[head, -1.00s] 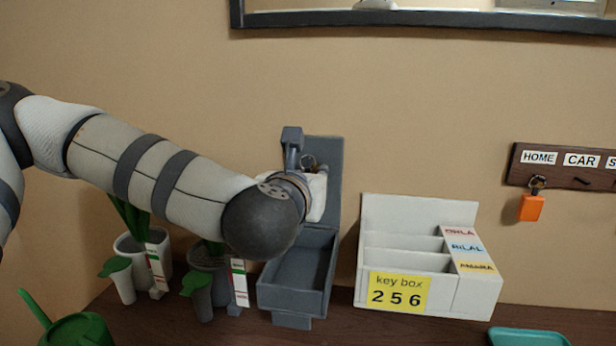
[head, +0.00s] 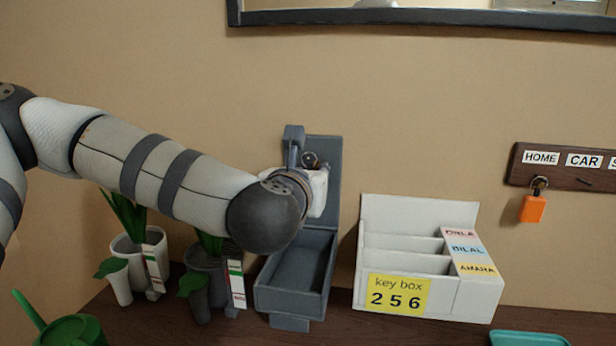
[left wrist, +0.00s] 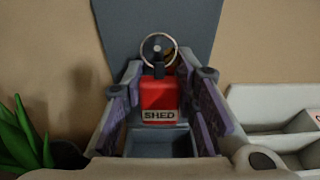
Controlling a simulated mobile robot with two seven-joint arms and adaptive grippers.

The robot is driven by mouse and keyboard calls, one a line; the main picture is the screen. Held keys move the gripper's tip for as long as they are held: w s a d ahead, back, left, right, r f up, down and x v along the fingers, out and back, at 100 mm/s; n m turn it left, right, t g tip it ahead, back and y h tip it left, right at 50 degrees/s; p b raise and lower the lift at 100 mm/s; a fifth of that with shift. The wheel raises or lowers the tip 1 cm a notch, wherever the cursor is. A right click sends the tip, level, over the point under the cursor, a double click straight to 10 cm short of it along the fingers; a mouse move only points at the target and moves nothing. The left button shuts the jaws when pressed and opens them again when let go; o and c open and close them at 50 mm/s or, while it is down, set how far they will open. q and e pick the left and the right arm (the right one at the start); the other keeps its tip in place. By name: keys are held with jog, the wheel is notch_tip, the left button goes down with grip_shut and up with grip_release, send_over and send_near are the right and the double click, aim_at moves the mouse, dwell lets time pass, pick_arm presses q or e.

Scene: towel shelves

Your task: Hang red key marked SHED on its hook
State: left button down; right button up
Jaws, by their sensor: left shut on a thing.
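The red key tag marked SHED (left wrist: 158,94) is upright between the two fingers of my left gripper (left wrist: 160,88) in the left wrist view, with its metal ring on top. My left gripper is shut on it, in front of the tall back plate of the grey key box (head: 318,262). In the head view my wrist hides the red tag, and a ring shows beside the gripper. The dark wooden key rack (head: 548,170) is on the wall at the far right, with labels HOME, CAR and one cut off at "S". My right gripper is not in view.
An orange key tag (head: 533,209) hangs under HOME; the CAR hook is empty. A white key box organiser (head: 372,230) stands between the grey box and the rack. Potted plants (head: 207,265) stand at left, a teal tray (head: 528,338) at lower right. A dark frame (head: 420,17) crosses the wall above.

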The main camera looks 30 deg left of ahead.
aim_at(313, 119)
pick_arm(q)
jog(key=shift+w+a+f, duration=0.15)
jog(key=shift+a+f, duration=0.1)
jog(key=shift+f, duration=0.05)
jog(key=c, duration=1.5)
grip_release()
jog(key=o, duration=0.3)
jog(key=shift+w, duration=0.15)
jog(key=shift+w+f, duration=0.15)
jog(key=shift+f, duration=0.05)
notch_tip(313, 119, up, 10)
jog(key=shift+r, duration=0.25)
